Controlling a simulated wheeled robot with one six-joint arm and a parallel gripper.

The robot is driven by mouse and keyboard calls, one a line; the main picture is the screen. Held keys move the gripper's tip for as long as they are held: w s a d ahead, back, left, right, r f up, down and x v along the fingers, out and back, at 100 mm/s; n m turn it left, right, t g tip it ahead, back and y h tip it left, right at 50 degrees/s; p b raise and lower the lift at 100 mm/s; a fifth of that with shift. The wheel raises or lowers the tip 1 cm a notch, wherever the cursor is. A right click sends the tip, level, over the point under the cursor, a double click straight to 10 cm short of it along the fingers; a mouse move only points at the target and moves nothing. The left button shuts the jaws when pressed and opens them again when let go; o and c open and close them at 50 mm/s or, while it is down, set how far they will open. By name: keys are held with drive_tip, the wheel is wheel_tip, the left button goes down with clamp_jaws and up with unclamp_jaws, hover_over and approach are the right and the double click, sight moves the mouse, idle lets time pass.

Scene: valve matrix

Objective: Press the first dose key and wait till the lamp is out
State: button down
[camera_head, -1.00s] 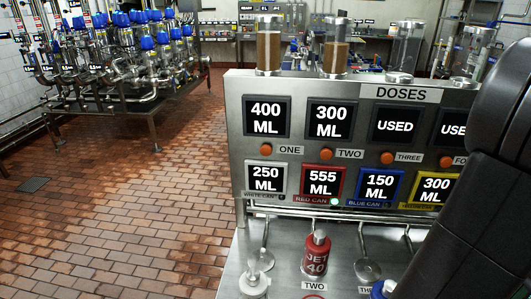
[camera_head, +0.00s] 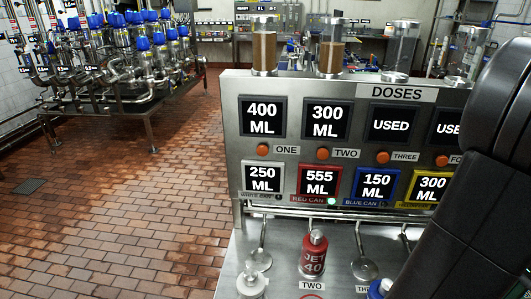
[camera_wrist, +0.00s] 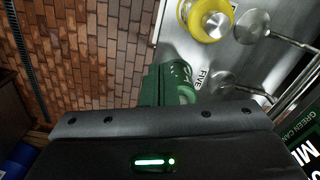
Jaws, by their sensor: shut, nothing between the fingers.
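The first dose key is an orange round button (camera_head: 263,150) marked ONE, under a black display (camera_head: 262,118) reading 400 ML. A small lamp (camera_head: 331,201) glows pale green at the lower right of the red-framed 555 ML display (camera_head: 318,183). Nothing touches the first key in the head view. My gripper (camera_wrist: 155,85) shows in the wrist view, shut and empty, beside a green can (camera_wrist: 184,78) by the FIVE label. Whether it touches that can is unclear. In the head view my dark arm covers the right side and my gripper is hidden.
Orange keys TWO (camera_head: 322,153) and THREE (camera_head: 383,157) stand to the right. A red can (camera_head: 313,255) stands on the steel shelf below the panel. A yellow can (camera_wrist: 208,20) is in the wrist view. A valve rack (camera_head: 125,75) stands back left; the brick floor between is clear.

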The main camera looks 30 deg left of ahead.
drive_tip(key=w+a+r+n+t+h+p, duration=0.2)
drive_tip(key=w+a+r+n+t+h, duration=0.4)
drive_tip(key=w+a+r+n, duration=0.4)
drive_tip(key=w+r+n, duration=0.2)
drive_tip(key=w, duration=0.2)
drive_tip(key=shift+w+a, duration=0.2)
drive_tip(key=shift+a, duration=0.1)
drive_tip(key=shift+a, duration=0.1)
